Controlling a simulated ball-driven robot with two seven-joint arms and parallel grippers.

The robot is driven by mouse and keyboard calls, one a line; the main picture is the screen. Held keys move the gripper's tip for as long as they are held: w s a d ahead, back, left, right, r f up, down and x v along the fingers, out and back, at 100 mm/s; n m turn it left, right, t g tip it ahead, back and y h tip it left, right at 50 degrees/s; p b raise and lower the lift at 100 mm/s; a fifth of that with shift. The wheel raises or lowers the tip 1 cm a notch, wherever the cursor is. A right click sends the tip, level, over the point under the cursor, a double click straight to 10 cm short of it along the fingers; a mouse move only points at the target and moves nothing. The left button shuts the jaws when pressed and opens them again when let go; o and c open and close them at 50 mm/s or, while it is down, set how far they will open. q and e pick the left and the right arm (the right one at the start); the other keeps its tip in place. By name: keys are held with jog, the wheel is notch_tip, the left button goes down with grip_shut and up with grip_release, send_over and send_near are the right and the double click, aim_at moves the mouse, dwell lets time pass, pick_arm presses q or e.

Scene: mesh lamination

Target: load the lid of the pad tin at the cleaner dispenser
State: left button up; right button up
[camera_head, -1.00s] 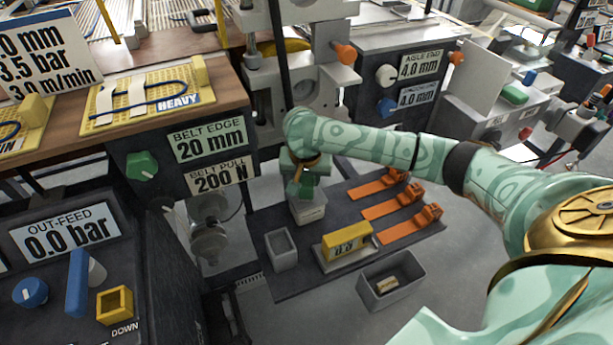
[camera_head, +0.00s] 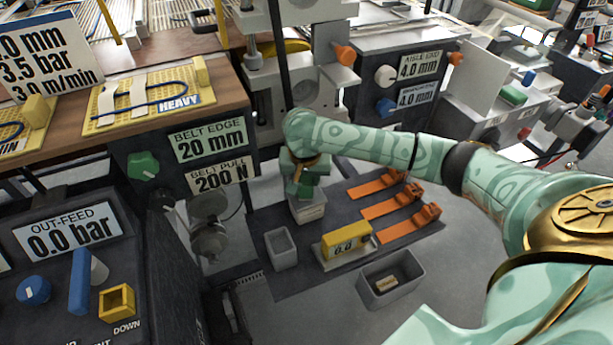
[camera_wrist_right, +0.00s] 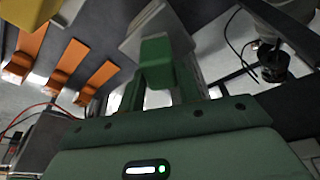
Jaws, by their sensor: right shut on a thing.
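My right gripper (camera_head: 306,184) points down over a pale grey box with a label (camera_head: 309,209) at the back of the dark mat. In the right wrist view the green fingers (camera_wrist_right: 160,75) reach toward the pale grey box (camera_wrist_right: 158,25). I cannot make out whether they touch it, or whether this box is the pad tin or the cleaner dispenser. My left gripper is not in view.
A grey bin (camera_head: 391,281) with a small tan piece inside stands at the front edge. The belt control cabinet (camera_head: 190,160) stands close at left.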

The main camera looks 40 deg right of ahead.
aim_at(307, 177)
pick_arm(q)
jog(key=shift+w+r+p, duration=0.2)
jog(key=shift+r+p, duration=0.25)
jog(key=shift+p, duration=0.05)
pick_arm(e)
jog(key=shift+s+f, duration=0.1)
jog(key=shift+f, duration=0.05)
dwell(1.1)
notch_tip(307, 177, up, 4)
jog(key=p, duration=0.4)
jog(key=shift+f, duration=0.2)
notch_tip(307, 177, up, 4)
jog(key=p, duration=0.5)
jog(key=shift+f, duration=0.1)
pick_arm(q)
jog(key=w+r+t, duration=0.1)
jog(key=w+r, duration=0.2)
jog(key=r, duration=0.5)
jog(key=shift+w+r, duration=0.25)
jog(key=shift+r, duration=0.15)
pick_arm(e)
jog(key=shift+f, duration=0.15)
